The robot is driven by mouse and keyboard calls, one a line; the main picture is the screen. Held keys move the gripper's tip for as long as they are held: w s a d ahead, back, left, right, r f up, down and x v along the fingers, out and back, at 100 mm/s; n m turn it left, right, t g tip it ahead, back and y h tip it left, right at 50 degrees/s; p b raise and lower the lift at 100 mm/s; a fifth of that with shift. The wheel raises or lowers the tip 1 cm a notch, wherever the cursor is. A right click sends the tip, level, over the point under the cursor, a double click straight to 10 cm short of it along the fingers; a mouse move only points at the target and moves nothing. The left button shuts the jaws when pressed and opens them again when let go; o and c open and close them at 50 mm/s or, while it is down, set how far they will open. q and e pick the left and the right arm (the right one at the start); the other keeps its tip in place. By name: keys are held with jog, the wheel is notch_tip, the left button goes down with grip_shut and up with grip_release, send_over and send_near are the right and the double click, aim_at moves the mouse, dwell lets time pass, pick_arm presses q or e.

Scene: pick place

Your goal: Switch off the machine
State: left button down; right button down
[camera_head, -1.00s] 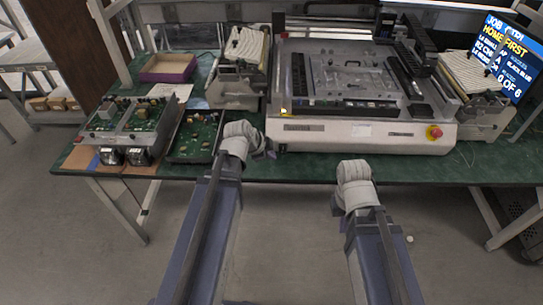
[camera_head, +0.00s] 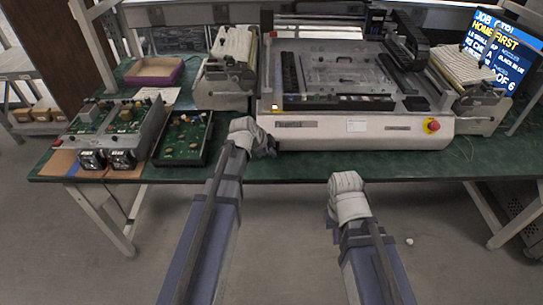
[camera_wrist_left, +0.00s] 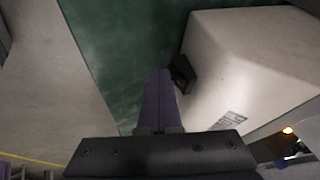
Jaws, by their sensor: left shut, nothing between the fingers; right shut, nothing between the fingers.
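The machine (camera_head: 370,132) is a large pale unit on the green bench, with a flat bed on top. My left gripper (camera_head: 268,147) is by the machine's lower front left corner. In the left wrist view its purple fingers (camera_wrist_left: 159,75) are shut and empty, close beside a small black part (camera_wrist_left: 182,74) at the machine's side; contact cannot be told. My right wrist is below the bench's front edge and hides its gripper.
Open circuit-board units (camera_head: 115,130) and a board tray (camera_head: 183,138) stand left of the machine. A purple-rimmed box (camera_head: 155,71) is behind them. A screen (camera_head: 497,50) is at the back right. The bench's front strip (camera_head: 400,165) is mostly clear.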

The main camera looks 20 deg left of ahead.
pick_arm(q)
jog(key=shift+f+t+b, duration=0.3)
jog(key=shift+f+b, duration=0.05)
jog(key=shift+b, duration=0.2)
jog(key=shift+w+r, duration=0.15)
jog(key=shift+r, duration=0.05)
jog(key=shift+r+p, duration=0.2)
jog(key=shift+p, duration=0.1)
jog(key=shift+r+p, duration=0.65)
